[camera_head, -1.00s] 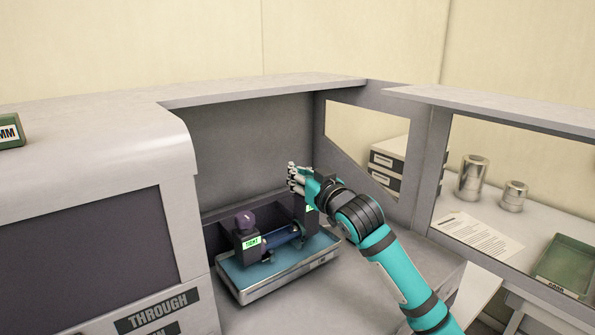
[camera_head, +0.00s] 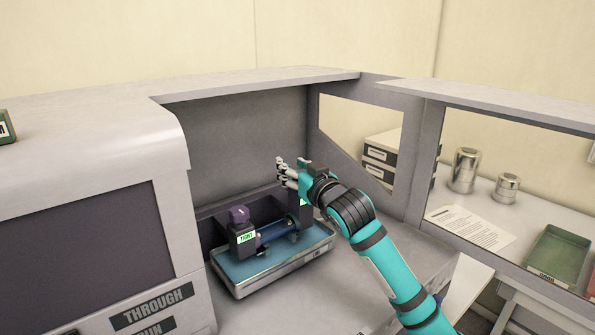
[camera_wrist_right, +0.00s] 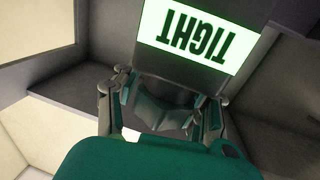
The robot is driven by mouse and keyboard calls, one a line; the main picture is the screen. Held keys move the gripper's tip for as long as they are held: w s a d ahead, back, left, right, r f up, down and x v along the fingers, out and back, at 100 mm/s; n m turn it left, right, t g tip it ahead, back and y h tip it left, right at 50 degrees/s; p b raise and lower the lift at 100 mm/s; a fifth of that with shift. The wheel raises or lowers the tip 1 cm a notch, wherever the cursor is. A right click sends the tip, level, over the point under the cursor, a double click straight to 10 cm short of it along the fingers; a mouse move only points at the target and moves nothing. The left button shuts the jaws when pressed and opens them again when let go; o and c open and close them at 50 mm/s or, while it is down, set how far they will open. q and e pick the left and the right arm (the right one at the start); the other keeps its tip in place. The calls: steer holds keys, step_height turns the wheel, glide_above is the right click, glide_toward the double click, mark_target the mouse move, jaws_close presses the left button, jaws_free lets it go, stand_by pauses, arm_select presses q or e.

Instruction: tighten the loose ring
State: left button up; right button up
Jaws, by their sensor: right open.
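A test fixture stands on a blue tray with a silver rim (camera_head: 225,280). A purple knob-like ring (camera_head: 239,214) sits on its left dark block (camera_head: 240,236), which has a lit green label that seems to read TIGHT. A blue cylinder (camera_head: 277,232) runs to the right block, whose green label is mostly hidden by my arm. My right gripper (camera_head: 281,170) is open above the right block. In the right wrist view a lit TIGHT label (camera_wrist_right: 200,38) shows upside down, just beyond my right gripper (camera_wrist_right: 163,90). A dark shape lies between its fingers; I cannot tell if they touch it.
A grey machine housing (camera_head: 90,140) bounds the left, with a wall behind the fixture and a windowed partition (camera_head: 420,170) on the right. Beyond it are metal cylinders (camera_head: 465,170), a paper sheet (camera_head: 470,228) and a green tray (camera_head: 560,255). Grey counter (camera_head: 350,290) is clear in front.

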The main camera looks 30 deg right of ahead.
steer(key=s+a, duration=0.1)
steer(key=s, duration=1.1)
